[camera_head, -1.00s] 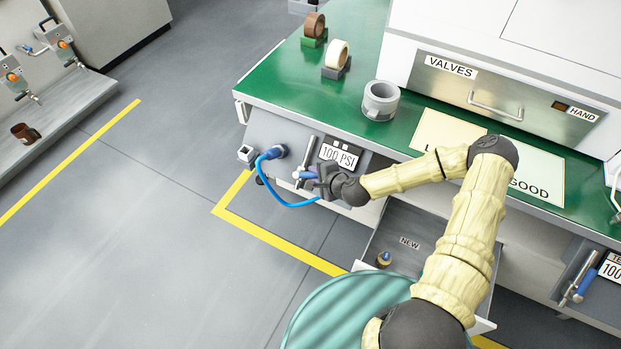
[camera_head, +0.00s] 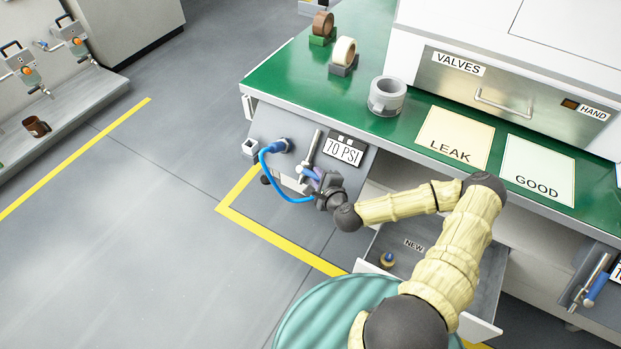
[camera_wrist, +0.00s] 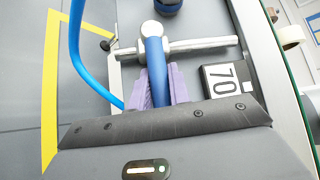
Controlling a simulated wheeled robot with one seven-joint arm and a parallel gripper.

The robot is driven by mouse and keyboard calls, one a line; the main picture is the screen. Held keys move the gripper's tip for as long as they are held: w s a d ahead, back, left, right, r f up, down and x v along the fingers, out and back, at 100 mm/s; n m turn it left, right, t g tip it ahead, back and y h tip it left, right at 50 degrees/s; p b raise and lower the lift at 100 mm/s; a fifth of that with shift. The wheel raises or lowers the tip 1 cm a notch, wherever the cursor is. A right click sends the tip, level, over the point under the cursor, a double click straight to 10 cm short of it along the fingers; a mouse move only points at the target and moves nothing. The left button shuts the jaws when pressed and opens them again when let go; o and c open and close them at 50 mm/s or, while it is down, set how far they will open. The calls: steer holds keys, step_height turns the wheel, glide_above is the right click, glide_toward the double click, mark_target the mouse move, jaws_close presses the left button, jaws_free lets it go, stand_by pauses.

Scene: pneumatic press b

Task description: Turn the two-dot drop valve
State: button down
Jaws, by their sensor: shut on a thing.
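The drop valve on the bench's grey front has a silver pipe (camera_head: 311,146) and a blue handle (camera_head: 309,174). The gauge beside it (camera_head: 343,151) carries two dark marks on top and reads 70 PSI. My gripper (camera_head: 321,183) is at the handle in the head view and covers part of it. In the wrist view, the purple fingers of my gripper (camera_wrist: 158,87) are shut on the blue handle (camera_wrist: 155,58), one on each side. The silver pipe (camera_wrist: 200,44) runs across behind the handle, and the gauge (camera_wrist: 226,80) stands to the right.
A blue hose (camera_head: 268,172) loops from a fitting to beside the valve. An open drawer marked NEW (camera_head: 440,258) sits below and right of my gripper. The floor to the left is clear.

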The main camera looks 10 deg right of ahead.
steer(key=shift+a, duration=0.1)
stand_by(0.3)
steer(key=c, duration=1.3)
jaws_free()
steer(key=shift+s, duration=0.1)
steer(key=p+v, duration=0.8)
steer(key=v, duration=0.9)
steer(key=shift+s, duration=0.2)
steer(key=shift+f, duration=0.1)
